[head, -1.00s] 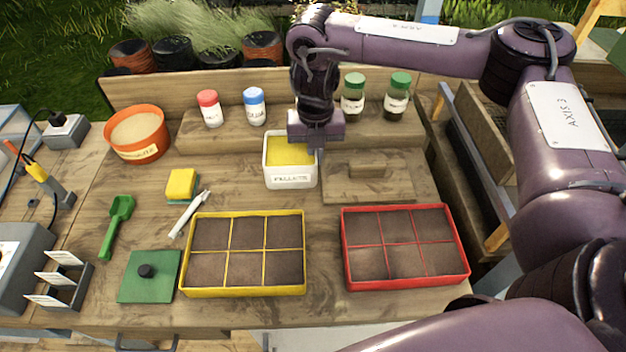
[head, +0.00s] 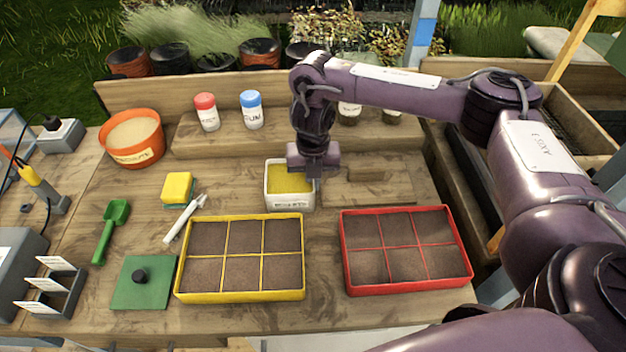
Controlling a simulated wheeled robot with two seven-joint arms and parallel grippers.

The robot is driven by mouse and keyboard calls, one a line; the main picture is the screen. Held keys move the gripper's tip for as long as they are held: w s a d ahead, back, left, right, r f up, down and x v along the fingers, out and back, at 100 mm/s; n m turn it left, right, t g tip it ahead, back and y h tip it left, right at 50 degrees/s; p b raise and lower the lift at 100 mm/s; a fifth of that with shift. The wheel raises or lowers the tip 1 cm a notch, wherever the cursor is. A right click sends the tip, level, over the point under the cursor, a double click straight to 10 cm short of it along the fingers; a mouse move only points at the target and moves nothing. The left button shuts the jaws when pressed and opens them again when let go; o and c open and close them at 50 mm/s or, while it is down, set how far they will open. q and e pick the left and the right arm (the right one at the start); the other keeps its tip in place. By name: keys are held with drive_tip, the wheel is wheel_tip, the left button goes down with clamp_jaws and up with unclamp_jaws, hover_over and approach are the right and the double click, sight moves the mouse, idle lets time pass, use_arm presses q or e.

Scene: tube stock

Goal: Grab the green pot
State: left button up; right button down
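No pot that is green all over shows. The two jars that showed green lids stand on the back shelf; now my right arm covers their lids, leaving only the lower parts of the left jar (head: 349,114) and the right jar (head: 392,117). My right gripper (head: 317,184) points down at the right wall of a white tub (head: 291,202) of yellow pellets. It seems shut on that wall, since the tub has moved with it; the fingertips are mostly hidden. My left gripper is not in view.
A yellow tray (head: 240,296) and a red tray (head: 408,287) of soil lie in front. An orange bowl (head: 134,156), red-lidded jar (head: 206,112) and blue-lidded jar (head: 251,110) stand behind. A green scoop (head: 110,230) and green plate (head: 155,291) lie left. Wood between the trays is clear.

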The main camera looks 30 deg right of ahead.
drive_tip(key=c, duration=2.1)
unclamp_jaws()
drive_tip(key=shift+f, duration=0.1)
drive_tip(key=o, duration=0.5)
drive_tip(key=shift+c, duration=0.2)
